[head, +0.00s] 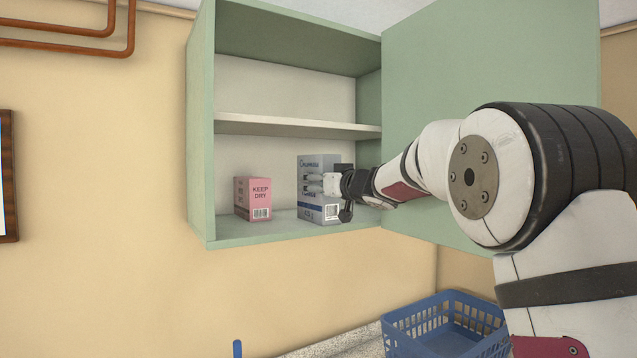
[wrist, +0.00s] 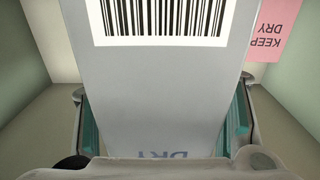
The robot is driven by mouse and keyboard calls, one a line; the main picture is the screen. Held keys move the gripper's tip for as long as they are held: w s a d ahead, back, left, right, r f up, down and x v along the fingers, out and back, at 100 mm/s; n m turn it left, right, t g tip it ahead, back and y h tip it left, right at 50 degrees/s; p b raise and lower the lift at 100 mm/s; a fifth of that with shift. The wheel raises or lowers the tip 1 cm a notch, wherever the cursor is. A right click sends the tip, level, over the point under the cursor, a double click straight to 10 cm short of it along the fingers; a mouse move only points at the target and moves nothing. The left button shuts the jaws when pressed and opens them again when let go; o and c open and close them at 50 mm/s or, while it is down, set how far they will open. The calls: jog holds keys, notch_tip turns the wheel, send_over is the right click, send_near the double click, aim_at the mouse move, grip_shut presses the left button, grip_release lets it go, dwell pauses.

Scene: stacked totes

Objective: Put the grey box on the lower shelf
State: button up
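The grey box (head: 313,164), with blue lettering and a barcode label, stands upright at the right of the green cabinet's lower shelf (head: 270,229). Its base appears to meet the shelf, though a tiny gap cannot be ruled out. My gripper (head: 326,184) reaches in from the right at the box's front. In the wrist view the grey box (wrist: 165,85) fills the space between the two green finger pads of my gripper (wrist: 165,125). Both pads lie along its sides, with no clear gap. The box's back and far side are hidden.
A pink KEEP DRY box (head: 253,198) stands left of the grey box, apart from it; it also shows in the wrist view (wrist: 271,32). The upper shelf (head: 290,125) is empty. The open cabinet door (head: 480,60) is on the right. A blue basket (head: 440,322) sits below.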

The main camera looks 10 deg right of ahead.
jog(key=v, duration=1.2)
jog(key=shift+r, duration=0.2)
jog(key=s+d+f+m+g+h, duration=0.2)
jog(key=s+f+m+h, duration=0.15)
jog(key=s, duration=0.55)
jog(key=s+d+f+m+g+h, duration=0.2)
jog(key=s+f+h, duration=0.25)
jog(key=s, duration=0.45)
jog(key=s+a+f+n+g+y, duration=0.1)
jog(key=s+a+f+g, duration=0.2)
jog(key=s+f, duration=0.5)
jog(key=s+a+f+n+g+y, duration=0.1)
jog(key=s+a+f+g, duration=0.3)
jog(key=s+f, duration=0.4)
jog(key=s, duration=0.6)
jog(key=shift+s+a+g, duration=0.3)
jog(key=shift+s+a, duration=0.05)
